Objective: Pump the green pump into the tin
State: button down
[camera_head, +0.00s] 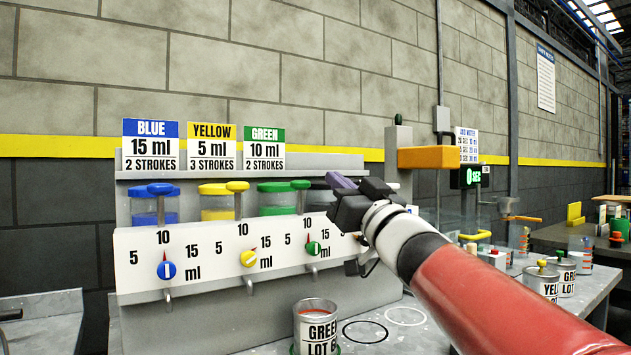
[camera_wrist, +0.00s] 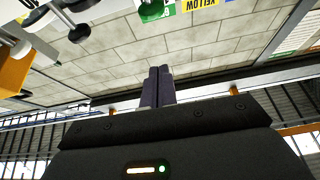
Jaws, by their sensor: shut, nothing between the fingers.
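The tin (camera_head: 316,328), labelled GREEN LOT, stands open-topped below, in front of the dial panel. My gripper (camera_head: 338,181) is shut and empty, with its purple fingers just right of the green knob and apart from it in the picture. The shut fingers also show in the wrist view (camera_wrist: 157,86).
The blue pump (camera_head: 160,188) and yellow pump (camera_head: 237,186) stand to the left. The green sign (camera_head: 264,150) reads 10 ml, 2 strokes. A yellow-orange block (camera_head: 428,157) juts out right of my gripper. A display (camera_head: 468,177) reads 0 SEC. Labelled tins (camera_head: 541,281) stand on the right.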

jog(key=r+p, duration=0.1)
jog(key=r, duration=0.1)
send_over(300, 198)
jog(key=s+d, duration=0.2)
jog(key=shift+f, duration=0.8)
